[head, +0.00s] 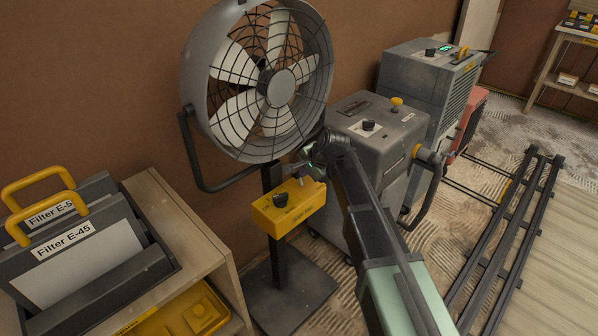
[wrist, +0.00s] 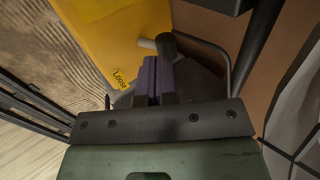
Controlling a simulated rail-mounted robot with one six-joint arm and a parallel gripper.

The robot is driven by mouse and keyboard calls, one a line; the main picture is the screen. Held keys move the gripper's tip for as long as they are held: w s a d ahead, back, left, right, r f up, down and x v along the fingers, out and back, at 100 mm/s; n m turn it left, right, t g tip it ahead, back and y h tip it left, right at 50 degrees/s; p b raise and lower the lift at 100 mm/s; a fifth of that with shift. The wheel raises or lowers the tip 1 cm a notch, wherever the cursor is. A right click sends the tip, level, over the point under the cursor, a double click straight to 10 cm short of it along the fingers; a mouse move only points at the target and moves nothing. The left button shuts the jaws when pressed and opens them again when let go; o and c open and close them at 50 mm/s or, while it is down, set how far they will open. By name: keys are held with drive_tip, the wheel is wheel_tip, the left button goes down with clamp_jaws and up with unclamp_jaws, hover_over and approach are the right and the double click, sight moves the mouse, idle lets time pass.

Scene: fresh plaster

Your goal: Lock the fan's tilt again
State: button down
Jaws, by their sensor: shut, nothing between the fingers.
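The fan (head: 262,80) stands at the wall with its round head facing the right front, its yoke on a black post. In the wrist view the yellow box (wrist: 115,35) carries the word "Loose" (wrist: 121,78). A lever with a grey stem and black end (wrist: 167,45) sticks out beside it. My gripper (head: 303,172) is at the box's upper right edge. In the wrist view its purple fingertips (wrist: 157,78) are together and empty, close to the lever's black end; I cannot tell if they touch.
A wooden shelf (head: 172,225) with filter cases (head: 75,245) stands at the left. A grey machine (head: 372,130) and a larger grey unit (head: 430,75) stand right of the fan. Black rails (head: 510,220) lie on the floor at the right.

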drive_tip(key=shift+r, duration=0.15)
drive_tip(key=shift+r+p, duration=0.7)
drive_tip(key=shift+p, duration=0.1)
drive_tip(key=shift+r+p, duration=0.4)
wheel_tip(320, 180, up, 13)
drive_tip(key=s+d+p, duration=0.2)
drive_tip(key=p, duration=1.1)
drive_tip(key=shift+d, duration=0.2)
drive_tip(key=shift+f, duration=0.15)
